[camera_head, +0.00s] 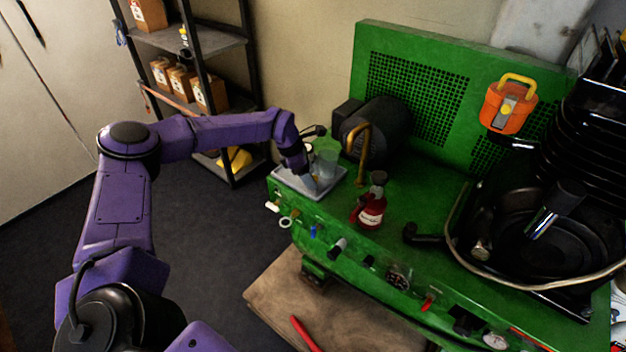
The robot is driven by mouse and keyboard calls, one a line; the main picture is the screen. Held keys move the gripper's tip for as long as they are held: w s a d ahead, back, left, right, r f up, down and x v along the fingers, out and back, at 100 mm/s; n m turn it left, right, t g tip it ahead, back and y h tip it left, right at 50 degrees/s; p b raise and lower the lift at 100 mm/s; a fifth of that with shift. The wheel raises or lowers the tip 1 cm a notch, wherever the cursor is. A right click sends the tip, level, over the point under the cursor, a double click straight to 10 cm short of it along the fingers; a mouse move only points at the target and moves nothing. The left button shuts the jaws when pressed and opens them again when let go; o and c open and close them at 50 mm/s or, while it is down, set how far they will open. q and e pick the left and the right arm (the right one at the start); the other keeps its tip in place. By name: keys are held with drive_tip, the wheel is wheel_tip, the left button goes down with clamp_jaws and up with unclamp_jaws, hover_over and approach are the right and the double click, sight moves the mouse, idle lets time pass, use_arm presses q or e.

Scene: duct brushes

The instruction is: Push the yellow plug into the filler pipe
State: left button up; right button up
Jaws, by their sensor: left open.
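My left gripper (312,176) is open. It points down over a light grey tray (291,184) at the left end of the green machine's top. A clear, cup-like vessel (326,164) stands in the tray right beside the fingers. A small yellowish spot shows near the fingertips, too small to tell if it is the yellow plug. A bent brass-coloured pipe (364,130) rises from the machine just right of the tray; I cannot tell whether it is the filler pipe. My right gripper is not in view.
A red bottle (371,206) stands on the green machine (421,189) right of the tray. A black motor (385,125) is behind it. An orange lantern (508,104) hangs on the back panel. Black pans (510,215) crowd the right. A shelf (219,42) stands at the back left.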

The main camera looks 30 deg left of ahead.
use_arm(q)
drive_tip(key=shift+x, duration=0.9)
drive_tip(key=shift+r, duration=0.1)
drive_tip(key=c, duration=1)
drive_tip(key=shift+r, duration=0.1)
